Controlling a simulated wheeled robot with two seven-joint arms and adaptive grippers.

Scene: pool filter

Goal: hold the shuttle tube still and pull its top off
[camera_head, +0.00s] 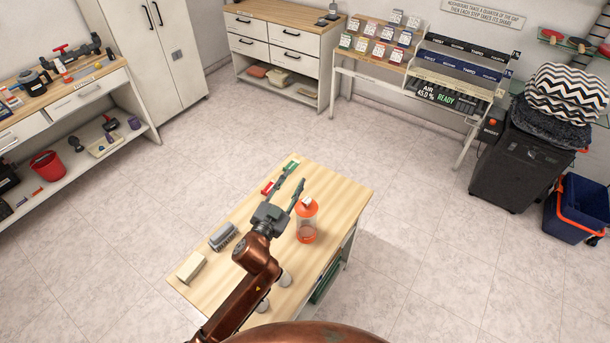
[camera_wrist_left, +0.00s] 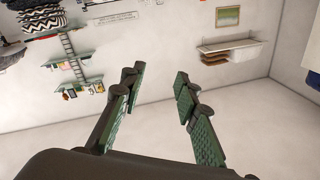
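The shuttle tube (camera_head: 306,222) stands upright on the wooden table (camera_head: 340,192). It is clear with an orange top, an orange lower part and a small white patch on top. My left gripper (camera_head: 293,180) is over the table, just left of the tube in the head view, with its fingers pointing to the back. In the left wrist view the left gripper (camera_wrist_left: 158,78) has its two green-padded fingers wide apart with nothing between them. The tube is not in the left wrist view. My right gripper is not in view.
The table also holds a green-and-white item (camera_head: 291,167), a red item (camera_head: 268,187), a grey ridged block (camera_head: 223,237) and a cream block (camera_head: 191,267). Pale round objects (camera_head: 285,278) sit near my arm. The table's right side is clear.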

